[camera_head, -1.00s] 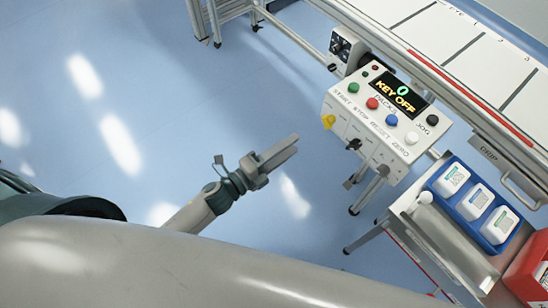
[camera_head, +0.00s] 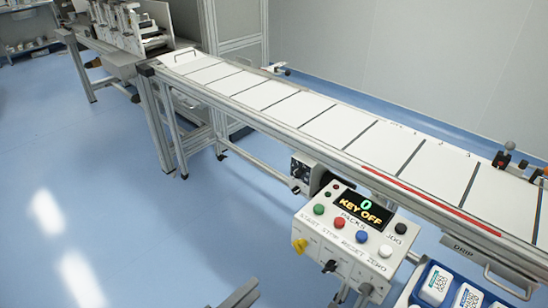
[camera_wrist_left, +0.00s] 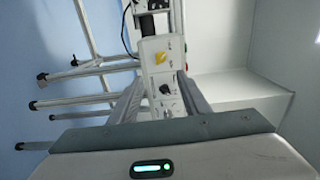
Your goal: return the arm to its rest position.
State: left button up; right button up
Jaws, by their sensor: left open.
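My left gripper (camera_head: 240,294) shows only as grey fingertips at the bottom edge of the head view, below and left of the control box (camera_head: 350,240). In the left wrist view my left gripper (camera_wrist_left: 160,95) is open, its two fingers apart with nothing held between them. The control box (camera_wrist_left: 162,50) is seen beyond the fingers, with its yellow knob and black key switch facing me. The box's display (camera_head: 364,208) reads 0 and KEY OFF. The rest of the left arm is hidden below the head view. My right gripper is not in view.
A long conveyor (camera_head: 340,125) with white panels runs from the upper left to the lower right. A blue tray (camera_head: 416,284) with white packs stands at the lower right. Metal legs (camera_wrist_left: 85,75) show left in the wrist view. The blue floor (camera_head: 110,190) at left is open.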

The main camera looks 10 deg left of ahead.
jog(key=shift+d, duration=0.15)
pick_arm(q)
jog(key=s+a+f+n+g+y, duration=0.1)
jog(key=a+f+n+y, duration=0.2)
jog(key=f+n, duration=0.55)
jog(key=s+a+f+n+g+y, duration=0.1)
jog(key=a+f+n+y, duration=0.25)
jog(key=f, duration=1.05)
jog(key=s+d+f+n+g+y, duration=0.1)
jog(key=s+f+n+g, duration=0.4)
jog(key=s+f+n, duration=0.5)
jog(key=s+f+y, duration=0.1)
jog(key=s+f, duration=0.3)
jog(key=f, duration=0.3)
jog(key=shift+s+f+n, duration=0.3)
jog(key=shift+f, duration=0.1)
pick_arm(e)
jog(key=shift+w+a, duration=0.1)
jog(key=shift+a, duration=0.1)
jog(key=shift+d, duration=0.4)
pick_arm(q)
jog(key=shift+w, duration=0.1)
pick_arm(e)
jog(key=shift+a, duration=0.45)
